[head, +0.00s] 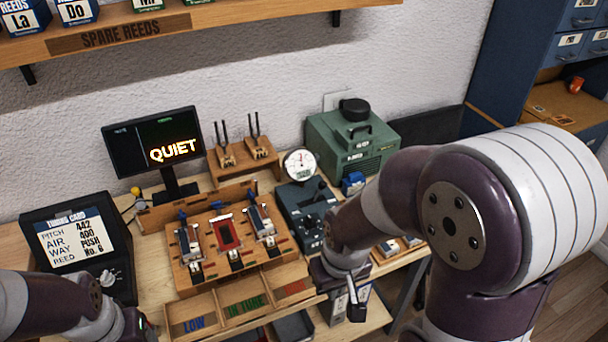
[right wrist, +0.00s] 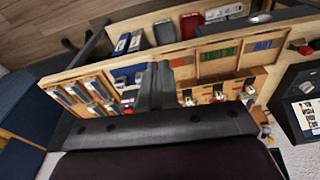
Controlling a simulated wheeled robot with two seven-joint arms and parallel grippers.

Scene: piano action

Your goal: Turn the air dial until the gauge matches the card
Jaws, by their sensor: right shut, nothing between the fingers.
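The tuning card (head: 72,238) is on a dark box at the left in the head view and reads pitch 442, air 400, way push, reed No. 6. The round white gauge (head: 300,164) stands at the back of a dark teal unit (head: 296,204); its reading is too small to tell. I cannot make out for certain which control on that unit is the air dial. My right gripper (head: 354,300) is shut and empty, in front of the unit and apart from it. It also shows in the right wrist view (right wrist: 156,88). My left wrist shows at bottom left; its fingers are out of view.
A wooden reed rack (head: 228,240) stands mid-bench, with labelled bins (head: 242,308) in front. A screen (head: 153,142) reads QUIET. A green machine (head: 352,142) stands behind the unit. A shelf (head: 180,28) hangs above. A knob (head: 107,277) sits on the card box.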

